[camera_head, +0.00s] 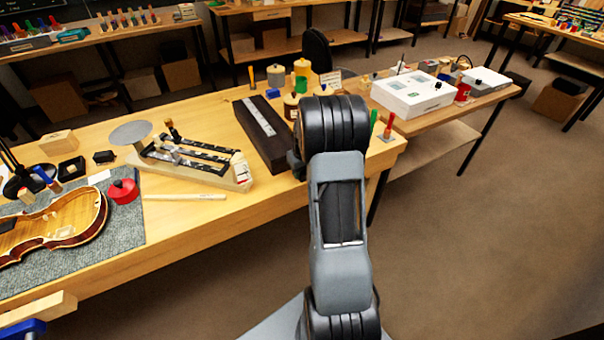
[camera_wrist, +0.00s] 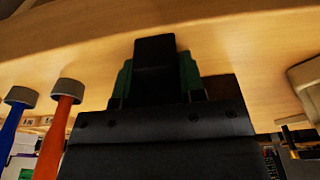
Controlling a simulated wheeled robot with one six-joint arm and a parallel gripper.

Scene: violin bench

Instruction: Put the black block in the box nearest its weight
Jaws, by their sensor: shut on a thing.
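In the wrist view my gripper (camera_wrist: 158,76) is shut on a black block (camera_wrist: 154,52), which sits between its two green-edged fingers. Pale wooden bench top shows behind the block. In the head view my arm hides the gripper and the held block. A pale wooden box (camera_head: 58,144) stands at the left. I cannot read any weight mark on a box.
A long dark case (camera_head: 262,132) with a pale strip lies beside my arm. Jars and a green cup crowd the bench's far right. A violin body (camera_head: 55,230) lies on a grey mat at the left. In the wrist view, blue-handled (camera_wrist: 21,97) and orange-handled (camera_wrist: 67,90) tools show left.

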